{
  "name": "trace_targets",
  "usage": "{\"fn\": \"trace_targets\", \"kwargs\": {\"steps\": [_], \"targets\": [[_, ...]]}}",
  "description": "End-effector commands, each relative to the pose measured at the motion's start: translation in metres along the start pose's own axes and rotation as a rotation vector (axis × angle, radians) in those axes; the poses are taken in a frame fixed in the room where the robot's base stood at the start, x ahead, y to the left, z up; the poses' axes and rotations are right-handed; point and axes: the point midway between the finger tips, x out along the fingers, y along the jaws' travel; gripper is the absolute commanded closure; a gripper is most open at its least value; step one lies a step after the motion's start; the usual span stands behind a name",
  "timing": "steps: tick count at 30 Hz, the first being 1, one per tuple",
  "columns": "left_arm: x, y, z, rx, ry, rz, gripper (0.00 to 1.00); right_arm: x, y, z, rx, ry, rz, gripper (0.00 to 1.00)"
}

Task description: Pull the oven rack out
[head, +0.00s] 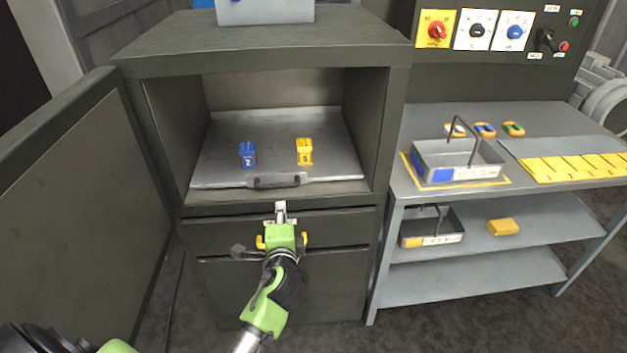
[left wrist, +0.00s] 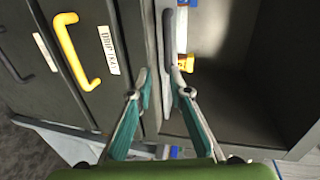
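The oven rack (head: 335,135) is a flat grey sheet inside the open oven compartment, with a dark handle (head: 277,181) on its front edge. A blue block (head: 248,154) and a yellow block (head: 304,151) stand on it. My left gripper (head: 281,208) is in front of the oven, just below the rack handle and apart from it. In the left wrist view its two teal fingers (left wrist: 161,78) are spread with nothing between them. The rack handle (left wrist: 168,40) shows there beyond the fingertips. My right gripper is not in view.
The oven door (head: 75,200) stands open at the left. A drawer with a yellow handle (left wrist: 78,52) lies below the compartment, partly behind my gripper. A grey workbench (head: 480,190) with a wire-handled tray (head: 470,172) stands at the right. A control panel is above it.

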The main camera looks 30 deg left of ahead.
Motion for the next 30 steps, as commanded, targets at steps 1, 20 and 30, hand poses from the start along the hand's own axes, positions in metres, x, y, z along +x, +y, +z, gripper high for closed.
{"fn": "trace_targets", "kwargs": {"steps": [1, 20, 30], "targets": [[0.0, -0.007, 0.003, 0.005, -0.008, -0.015, 0.82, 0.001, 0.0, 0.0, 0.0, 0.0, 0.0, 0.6], [0.103, -0.013, 0.003, 0.007, -0.01, -0.02, 0.82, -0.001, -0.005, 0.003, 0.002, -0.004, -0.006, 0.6], [0.135, -0.013, 0.003, 0.005, -0.008, -0.02, 0.82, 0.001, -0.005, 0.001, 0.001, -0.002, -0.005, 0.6]]}}
